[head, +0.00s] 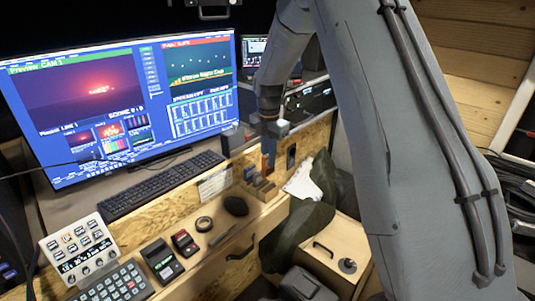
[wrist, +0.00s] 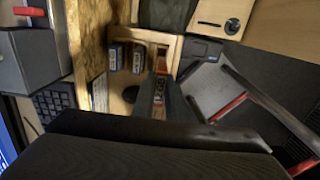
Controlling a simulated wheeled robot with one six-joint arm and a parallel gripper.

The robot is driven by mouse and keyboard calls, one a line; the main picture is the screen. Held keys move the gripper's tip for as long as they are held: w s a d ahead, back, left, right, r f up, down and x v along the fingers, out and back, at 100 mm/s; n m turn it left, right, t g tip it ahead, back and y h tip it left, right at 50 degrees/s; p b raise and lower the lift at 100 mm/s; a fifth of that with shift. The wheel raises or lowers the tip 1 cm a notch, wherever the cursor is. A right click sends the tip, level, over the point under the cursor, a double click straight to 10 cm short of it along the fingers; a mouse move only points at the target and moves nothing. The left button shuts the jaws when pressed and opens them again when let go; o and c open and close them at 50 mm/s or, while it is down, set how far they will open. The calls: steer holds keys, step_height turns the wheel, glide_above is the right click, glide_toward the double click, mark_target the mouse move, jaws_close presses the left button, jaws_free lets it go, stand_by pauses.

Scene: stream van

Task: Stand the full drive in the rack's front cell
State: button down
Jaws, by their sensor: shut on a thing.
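I cannot tell whether the held drive touches the rack or is inside a cell. Its lower end and the front cell are partly hidden.
A keyboard (head: 162,184) and large monitor (head: 125,105) stand behind. A wooden panel (head: 312,140) rises behind the rack.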

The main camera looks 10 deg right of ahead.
mark_target(269, 175)
steer(key=shift+d, duration=0.2)
steer(key=shift+f+b, duration=0.9)
steer(key=shift+f, duration=1.5)
steer(key=shift+f+b, duration=1.2)
steer(key=shift+f, duration=1.5)
steer(key=c, duration=1.7)
jaws_free()
